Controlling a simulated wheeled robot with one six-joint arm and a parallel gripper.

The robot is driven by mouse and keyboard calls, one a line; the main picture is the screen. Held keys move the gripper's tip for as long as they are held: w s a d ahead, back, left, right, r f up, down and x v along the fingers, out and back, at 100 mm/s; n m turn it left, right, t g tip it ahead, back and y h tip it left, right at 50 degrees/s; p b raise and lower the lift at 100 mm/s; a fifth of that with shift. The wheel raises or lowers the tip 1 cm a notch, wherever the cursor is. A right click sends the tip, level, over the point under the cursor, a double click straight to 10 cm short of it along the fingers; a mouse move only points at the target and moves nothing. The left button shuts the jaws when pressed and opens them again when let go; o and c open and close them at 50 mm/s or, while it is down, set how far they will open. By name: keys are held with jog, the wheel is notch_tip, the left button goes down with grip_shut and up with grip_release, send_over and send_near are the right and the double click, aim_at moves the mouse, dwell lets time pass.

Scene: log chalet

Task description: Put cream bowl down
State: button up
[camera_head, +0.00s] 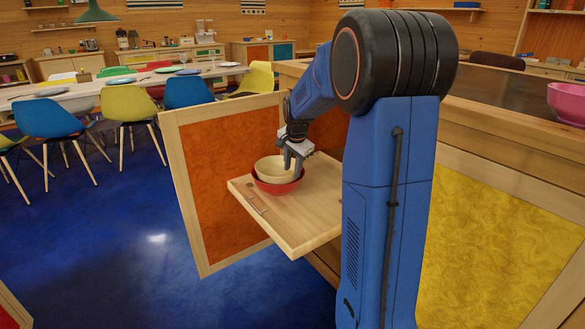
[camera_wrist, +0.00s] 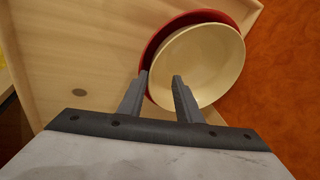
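The cream bowl (camera_head: 272,168) sits nested inside the red bowl (camera_head: 277,187), which stands on a pull-out wooden shelf (camera_head: 300,225). In the wrist view the cream bowl (camera_wrist: 205,65) covers most of the red bowl, whose rim (camera_wrist: 160,38) shows as a crescent at its upper left. My gripper (camera_head: 291,165) is at the bowls' right side. In the wrist view the fingers of my gripper (camera_wrist: 160,75) are apart, one inside the cream bowl and one outside its rim, with a visible gap between them. The bowls' undersides are hidden.
An open cabinet door with an orange panel (camera_head: 228,175) stands left of the shelf. A counter with a pink bowl (camera_head: 568,102) is at right. Free shelf room lies in front of the bowls.

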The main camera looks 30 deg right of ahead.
jog(key=shift+r, duration=0.15)
jog(key=shift+r, duration=0.35)
jog(key=v, duration=1.1)
jog(key=s+a+r+n, duration=0.2)
jog(key=s+a+n, duration=0.2)
jog(key=s+a, duration=0.4)
jog(key=s+a+f+n, duration=0.3)
jog(key=s+a+n, duration=0.1)
jog(key=s, duration=0.5)
jog(key=s+a+f+n+t, duration=0.1)
jog(key=s+a+f+n, duration=0.3)
jog(key=s, duration=0.4)
jog(key=s+a+f+n+y, duration=0.1)
jog(key=s+a+f+n, duration=0.2)
jog(key=s, duration=0.6)
jog(key=shift+s+a+f+n, duration=0.2)
jog(key=shift+s+a+n, duration=0.15)
jog(key=shift+a, duration=0.9)
